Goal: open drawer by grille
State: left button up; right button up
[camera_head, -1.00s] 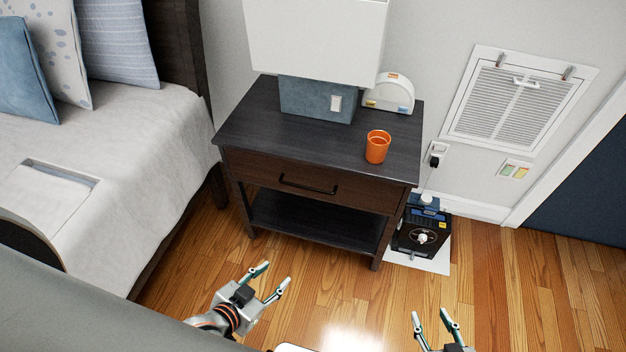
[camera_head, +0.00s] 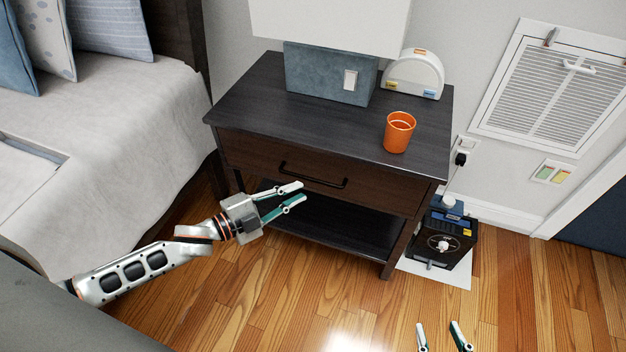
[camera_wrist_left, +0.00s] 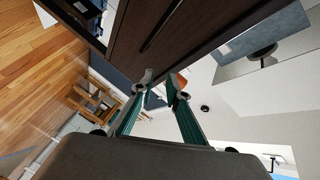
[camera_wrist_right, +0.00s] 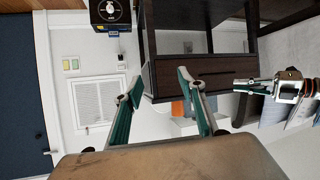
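The dark wood nightstand has one drawer (camera_head: 365,189), which looks shut, with a black bar handle (camera_head: 313,176) on its front. The wall grille (camera_head: 547,92) is white and slatted, to the right of the nightstand. My left gripper (camera_head: 292,193) is open and empty, with its fingertips just in front of the drawer, below and left of the handle. In the left wrist view its fingers (camera_wrist_left: 160,85) are apart with the drawer front beyond them. My right gripper (camera_head: 440,336) is open and empty above the floor at the bottom edge; its spread fingers (camera_wrist_right: 160,90) show in the right wrist view.
An orange cup (camera_head: 399,132), a lamp (camera_head: 330,72) and a white arched device (camera_head: 413,75) stand on the nightstand. A black box-shaped machine (camera_head: 440,240) stands on the floor at right. The bed (camera_head: 120,150) is at left. Floor in front is clear.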

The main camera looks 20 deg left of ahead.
aim_at(307, 179)
pick_arm(q)
jog(key=w+a+f+m+g+h+b, duration=0.2)
jog(key=w+a+f+m+b, duration=0.2)
jog(key=a+f+m+b, duration=0.15)
jog(key=shift+m, duration=0.45)
jog(key=x, duration=0.8)
jog(key=shift+w+a+r+b, duration=0.2)
jog(key=shift+w+r+b, duration=0.05)
jog(key=shift+w+b, duration=0.15)
pick_arm(e)
jog(key=f, duration=0.1)
jog(key=a+f, duration=0.2)
jog(key=shift+s+m+y, duration=0.3)
pick_arm(q)
grip_shut()
